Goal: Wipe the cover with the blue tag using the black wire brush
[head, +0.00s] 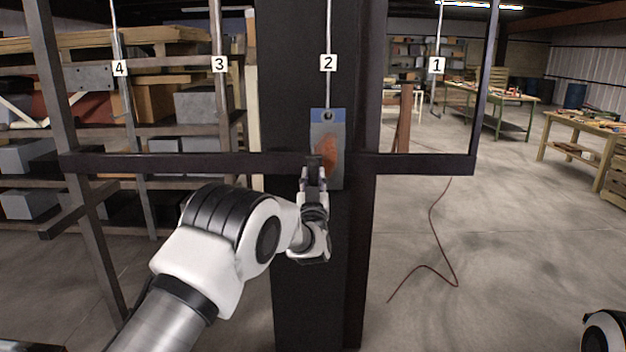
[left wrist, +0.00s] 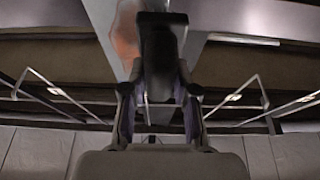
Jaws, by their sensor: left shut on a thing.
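A grey cover (head: 335,142) with a blue tag (head: 328,115) along its top hangs from the rod marked 2. An orange-brown patch shows on its lower middle. My left gripper (head: 314,180) is in front of the cover's lower part, shut on the black wire brush (head: 314,164). The brush hides part of the patch. In the left wrist view the brush (left wrist: 162,45) stands up between the fingers, overlapping the cover (left wrist: 192,35) and its orange patch (left wrist: 126,35). I cannot tell whether the bristles touch the cover. My right gripper is not in view.
A dark horizontal rail (head: 420,164) crosses in front of me, and a dark post (head: 300,290) stands behind the cover. The rods marked 1, 3 and 4 show no cover. Loaded shelves (head: 160,145) stand at the left, workbenches (head: 590,130) at the right. A thin red cable (head: 432,235) hangs to the floor.

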